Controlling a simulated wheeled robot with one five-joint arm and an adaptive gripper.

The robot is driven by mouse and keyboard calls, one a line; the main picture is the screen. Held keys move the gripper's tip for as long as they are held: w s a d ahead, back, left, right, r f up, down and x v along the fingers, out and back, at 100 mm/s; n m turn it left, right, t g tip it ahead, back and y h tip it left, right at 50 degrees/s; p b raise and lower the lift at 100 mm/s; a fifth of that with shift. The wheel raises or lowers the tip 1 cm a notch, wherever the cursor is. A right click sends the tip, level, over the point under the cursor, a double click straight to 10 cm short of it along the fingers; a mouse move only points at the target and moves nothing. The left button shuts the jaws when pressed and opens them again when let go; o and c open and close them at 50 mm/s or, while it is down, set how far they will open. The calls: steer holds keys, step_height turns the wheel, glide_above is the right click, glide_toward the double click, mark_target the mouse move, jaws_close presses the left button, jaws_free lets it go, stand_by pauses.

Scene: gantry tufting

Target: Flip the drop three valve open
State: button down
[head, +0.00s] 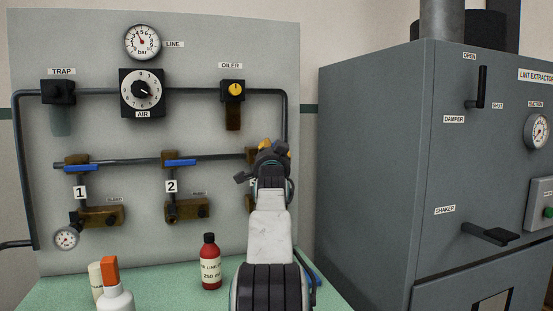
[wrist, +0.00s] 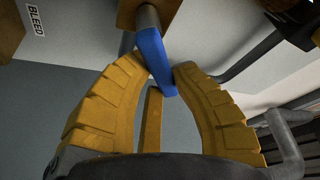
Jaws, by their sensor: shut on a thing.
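The drop three valve shows in the head view only as a bit of brass body (head: 250,154) at the right end of the horizontal pipe. My gripper (head: 268,147) and arm hide its lever and most of its number label. In the wrist view its blue lever (wrist: 154,58) hangs from the end of a grey stem under a brass block (wrist: 130,14). The yellow fingers of my gripper (wrist: 160,72) are closed around the lever's free end, one on each side. I cannot tell the lever's exact angle to the pipe.
Valves one (head: 80,167) and two (head: 180,162) have blue levers lying along the pipe. A red bottle (head: 210,262) and a white bottle with an orange cap (head: 113,285) stand on the green bench. A grey lint extractor cabinet (head: 370,170) stands close on the right.

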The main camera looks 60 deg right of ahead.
steer(key=shift+f, duration=0.2)
stand_by(0.3)
steer(key=c, duration=1.3)
jaws_free()
steer(key=shift+w+d, duration=0.1)
steer(key=shift+d, duration=0.05)
steer(key=shift+o, duration=1.4)
steer(key=shift+r, duration=0.1)
steer(key=v, duration=1.2)
steer(key=shift+o, duration=0.3)
